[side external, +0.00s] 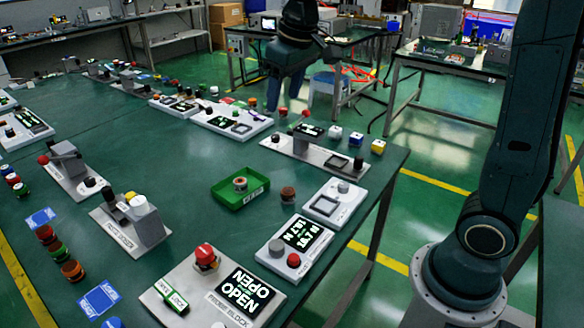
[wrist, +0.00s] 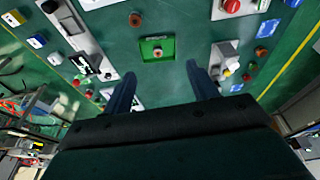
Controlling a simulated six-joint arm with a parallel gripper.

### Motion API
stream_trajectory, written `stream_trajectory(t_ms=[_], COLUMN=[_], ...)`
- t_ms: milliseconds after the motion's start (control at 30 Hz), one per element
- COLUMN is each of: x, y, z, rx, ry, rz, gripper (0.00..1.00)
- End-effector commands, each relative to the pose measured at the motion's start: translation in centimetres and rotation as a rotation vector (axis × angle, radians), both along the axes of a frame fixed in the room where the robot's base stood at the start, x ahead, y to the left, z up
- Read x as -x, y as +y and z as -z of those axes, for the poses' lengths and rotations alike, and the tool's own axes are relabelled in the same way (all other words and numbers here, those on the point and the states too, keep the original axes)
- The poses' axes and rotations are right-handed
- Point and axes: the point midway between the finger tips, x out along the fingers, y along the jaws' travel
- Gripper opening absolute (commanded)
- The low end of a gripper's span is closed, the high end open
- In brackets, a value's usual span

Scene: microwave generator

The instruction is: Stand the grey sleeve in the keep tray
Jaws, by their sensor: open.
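The green tray (side external: 227,197) lies on the green table, with a white label on its side too small to read surely. It also shows in the wrist view (wrist: 144,49). A small spool-like piece (side external: 240,184), pale with reddish-brown parts, stands inside it; the wrist view shows it from above (wrist: 157,52). I cannot pick out the grey sleeve for certain. A short grey cylinder (side external: 343,187) sits on a white panel right of the tray. My gripper (side external: 286,108) is open and empty, raised beyond the tray; its two fingers (wrist: 163,88) stand wide apart in the wrist view.
A brown round piece (side external: 287,194) stands right of the tray. The probe block panel (side external: 205,293) with a red button, a display panel (side external: 294,245) and a grey fixture (side external: 146,222) stand around. Bare table lies left of the tray.

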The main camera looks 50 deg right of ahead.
Motion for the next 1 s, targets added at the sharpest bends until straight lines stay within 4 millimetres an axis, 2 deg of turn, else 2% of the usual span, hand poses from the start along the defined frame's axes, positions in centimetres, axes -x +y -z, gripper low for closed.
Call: stream_trajectory(t_ms=[33,200,467,800,1000], x=[1.5,5.8,12.4,20.0,22.3], y=[0.2,0.6,1.1,1.5,1.6], z=[-0.6,-1.4,-1.4,1.0,2.4], rx=[-0.001,-0.003,-0.008,-0.016,-0.020], ry=[-0.017,-0.060,-0.126,-0.207,-0.235], rz=[0.001,0.007,0.013,0.023,0.027], gripper=[0.59,0.59,0.59,0.59,0.59])
